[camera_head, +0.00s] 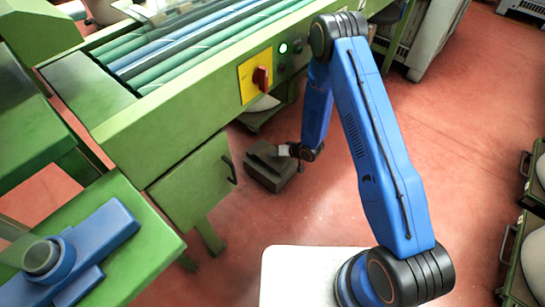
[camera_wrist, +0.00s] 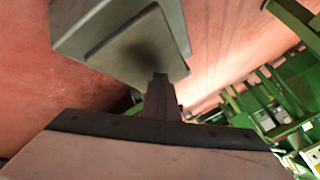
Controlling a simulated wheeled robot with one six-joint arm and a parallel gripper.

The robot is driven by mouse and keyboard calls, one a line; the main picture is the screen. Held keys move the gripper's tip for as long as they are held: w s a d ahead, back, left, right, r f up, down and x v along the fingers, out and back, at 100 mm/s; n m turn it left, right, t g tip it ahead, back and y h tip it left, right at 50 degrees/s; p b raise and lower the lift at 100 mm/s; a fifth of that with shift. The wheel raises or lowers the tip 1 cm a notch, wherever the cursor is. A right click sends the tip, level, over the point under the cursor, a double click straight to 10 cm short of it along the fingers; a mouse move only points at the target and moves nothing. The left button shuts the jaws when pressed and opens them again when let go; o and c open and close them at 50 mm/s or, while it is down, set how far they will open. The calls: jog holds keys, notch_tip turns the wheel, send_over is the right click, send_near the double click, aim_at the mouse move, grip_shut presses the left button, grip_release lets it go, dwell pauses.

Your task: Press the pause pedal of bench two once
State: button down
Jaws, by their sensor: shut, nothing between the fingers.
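A dark grey-brown block-shaped pedal (camera_head: 268,168) sits on the red floor below the green bench (camera_head: 190,180). In the wrist view the pedal (camera_wrist: 110,30) fills the top middle as a grey stepped block. My gripper (camera_head: 283,151) is at the pedal's upper right side in the head view. In the wrist view its fingers (camera_wrist: 160,78) are shut and empty, and the tips overlap the pedal's near edge. A dark shadow lies on the pedal just beyond the tips. I cannot tell whether they touch it. No bench number is readable.
The bench front carries a red switch on a yellow plate (camera_head: 255,77) and a lit green button (camera_head: 283,48). A cabinet handle (camera_head: 229,169) sticks out left of the pedal. Green crates (camera_head: 525,250) stand at the right edge. The red floor between is clear.

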aim_at(275, 158)
jog(key=shift+f, duration=0.65)
dwell(0.7)
jog(key=shift+s+r, duration=0.1)
jog(key=shift+r, duration=1.4)
jog(key=shift+r, duration=0.15)
notch_tip(275, 158, up, 5)
jog(key=shift+f, duration=0.1)
jog(key=shift+d, duration=0.1)
dwell(0.9)
